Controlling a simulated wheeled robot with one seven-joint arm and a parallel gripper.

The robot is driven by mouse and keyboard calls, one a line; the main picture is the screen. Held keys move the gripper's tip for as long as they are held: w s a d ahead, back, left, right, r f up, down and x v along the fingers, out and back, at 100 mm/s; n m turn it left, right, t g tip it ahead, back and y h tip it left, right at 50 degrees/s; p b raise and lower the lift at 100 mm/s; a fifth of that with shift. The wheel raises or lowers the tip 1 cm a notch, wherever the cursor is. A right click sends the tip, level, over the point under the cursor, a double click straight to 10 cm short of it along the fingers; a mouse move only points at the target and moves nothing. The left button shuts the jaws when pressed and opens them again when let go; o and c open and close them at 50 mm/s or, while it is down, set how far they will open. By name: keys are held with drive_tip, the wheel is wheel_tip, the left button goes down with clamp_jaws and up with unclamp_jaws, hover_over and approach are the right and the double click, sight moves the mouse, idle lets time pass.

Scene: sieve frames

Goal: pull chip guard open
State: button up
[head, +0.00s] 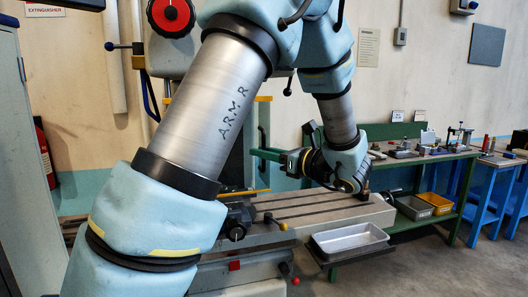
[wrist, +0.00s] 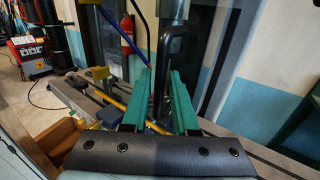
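The chip guard appears as a grey, see-through panel (wrist: 225,60) in the wrist view, standing upright over the machine table. Its black upright bar handle (wrist: 163,75) shows ahead of my gripper, and a dark upright handle (head: 262,138) also shows in the head view. My gripper (wrist: 159,72) has its two green fingers apart, with the handle in the gap between them as seen from the wrist. I cannot tell whether either finger touches it. In the head view my gripper (head: 256,153) points left at the handle. My arm hides much of the guard.
The slotted machine table (head: 340,207) lies below my gripper. A metal tray (head: 349,240) sits at its front. A yellow rod (wrist: 114,104) lies left of my fingers. A green bench (head: 435,158) with tools stands right. A red extinguisher (wrist: 127,30) is behind.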

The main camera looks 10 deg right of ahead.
clamp_jaws()
idle(1.3)
